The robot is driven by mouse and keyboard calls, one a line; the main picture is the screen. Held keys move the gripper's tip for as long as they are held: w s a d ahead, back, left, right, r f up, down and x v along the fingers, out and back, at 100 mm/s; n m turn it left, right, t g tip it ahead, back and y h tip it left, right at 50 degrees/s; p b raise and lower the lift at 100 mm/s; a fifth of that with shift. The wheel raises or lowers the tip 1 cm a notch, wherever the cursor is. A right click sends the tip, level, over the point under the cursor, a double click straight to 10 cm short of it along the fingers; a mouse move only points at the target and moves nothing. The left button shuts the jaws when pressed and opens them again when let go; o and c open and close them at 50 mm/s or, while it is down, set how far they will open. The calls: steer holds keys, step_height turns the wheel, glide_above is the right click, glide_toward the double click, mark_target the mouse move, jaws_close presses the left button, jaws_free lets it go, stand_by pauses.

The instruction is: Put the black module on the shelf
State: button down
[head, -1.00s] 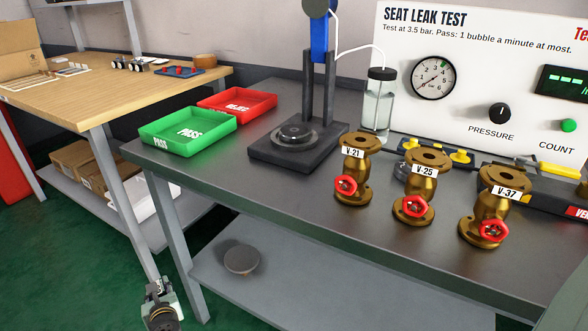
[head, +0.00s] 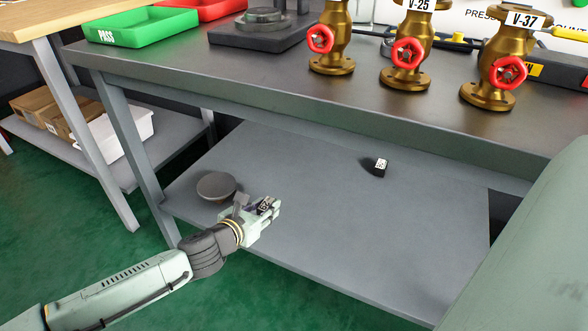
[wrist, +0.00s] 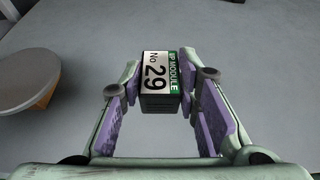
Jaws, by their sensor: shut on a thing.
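My gripper (head: 262,218) is shut on a small black module (head: 265,206) over the front left part of the grey lower shelf (head: 330,220). In the wrist view the module (wrist: 158,84) sits between the purple finger pads, its label facing up and reading "No 29" beside a green "IP MODULE" strip. I cannot tell whether it touches the shelf surface. Another small black block (head: 380,167) with a white label stands farther back on the shelf, to the right, apart from my gripper.
A round grey-brown disc (head: 216,186) lies on the shelf just left of my gripper; it also shows in the wrist view (wrist: 28,80). The bench top (head: 300,95) overhangs the shelf and bears several brass valves.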

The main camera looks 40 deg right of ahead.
steer(key=b, duration=0.2)
glide_above(280, 198)
steer(key=shift+s+f, duration=0.15)
steer(key=shift+f, duration=0.5)
steer(key=shift+f+b, duration=0.45)
steer(key=shift+f, duration=1.2)
steer(key=shift+f, duration=0.25)
steer(key=c, duration=1.2)
jaws_free()
steer(key=shift+r, duration=0.1)
